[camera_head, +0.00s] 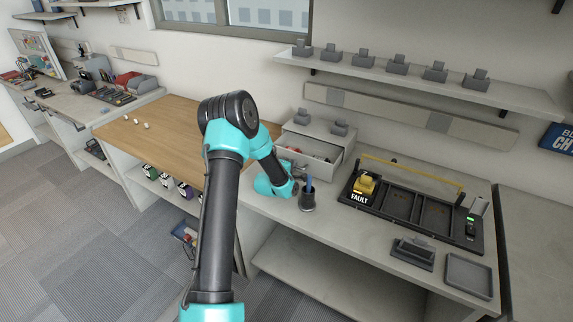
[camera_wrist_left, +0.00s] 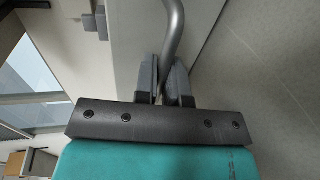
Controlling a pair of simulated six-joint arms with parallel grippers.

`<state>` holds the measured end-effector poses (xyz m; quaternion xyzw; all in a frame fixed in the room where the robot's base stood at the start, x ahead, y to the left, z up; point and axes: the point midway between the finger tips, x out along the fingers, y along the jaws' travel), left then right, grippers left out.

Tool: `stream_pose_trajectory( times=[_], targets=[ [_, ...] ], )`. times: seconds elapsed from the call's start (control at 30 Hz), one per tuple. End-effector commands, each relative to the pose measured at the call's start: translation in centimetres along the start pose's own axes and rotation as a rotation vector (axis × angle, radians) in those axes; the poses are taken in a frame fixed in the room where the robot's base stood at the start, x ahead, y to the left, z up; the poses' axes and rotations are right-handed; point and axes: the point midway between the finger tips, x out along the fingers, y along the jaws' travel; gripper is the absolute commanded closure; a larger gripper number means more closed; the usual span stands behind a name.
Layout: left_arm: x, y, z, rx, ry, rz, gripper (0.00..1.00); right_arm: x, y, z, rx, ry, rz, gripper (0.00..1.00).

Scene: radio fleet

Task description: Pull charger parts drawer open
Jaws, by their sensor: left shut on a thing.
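The parts drawer (camera_head: 322,171) is in a light grey cabinet (camera_head: 318,130) on the bench in the head view. It stands out from the cabinet, and small dark and reddish parts show inside. My left gripper (camera_head: 296,171) is at the drawer's front, partly hidden by my own arm. In the left wrist view my left gripper (camera_wrist_left: 165,88) is shut on a curved grey bar handle (camera_wrist_left: 174,38), between its two fingers. The drawer's pale front (camera_wrist_left: 135,45) is close behind the handle. My right gripper is in neither view.
A dark cup with pens (camera_head: 307,199) stands close to the left gripper. A grey tray (camera_head: 468,275) is at the bench's front right.

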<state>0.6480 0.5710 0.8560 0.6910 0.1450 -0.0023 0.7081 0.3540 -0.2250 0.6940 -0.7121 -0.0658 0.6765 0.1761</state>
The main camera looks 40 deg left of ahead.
Motion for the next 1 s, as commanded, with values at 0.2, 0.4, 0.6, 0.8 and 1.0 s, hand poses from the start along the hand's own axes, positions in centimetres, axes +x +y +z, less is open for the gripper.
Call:
stream_pose_trajectory(
  times=[0.2,0.4,0.6,0.8,1.0],
  targets=[
    [0.0,0.0,-0.1,-0.001,0.002,0.0,0.8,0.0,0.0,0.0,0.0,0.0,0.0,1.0],
    [0.0,0.0,-0.1,0.0,0.002,0.0,0.66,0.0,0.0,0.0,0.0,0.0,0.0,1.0],
    [-0.1,0.0,-0.1,0.0,0.002,0.0,0.66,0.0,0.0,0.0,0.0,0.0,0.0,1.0],
    [-1.2,0.0,-0.1,-0.001,0.002,-0.001,0.66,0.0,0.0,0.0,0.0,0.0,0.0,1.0],
    [-4.3,0.0,-0.1,-0.001,0.003,-0.001,0.66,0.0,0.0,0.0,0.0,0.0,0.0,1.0]
  ],
)
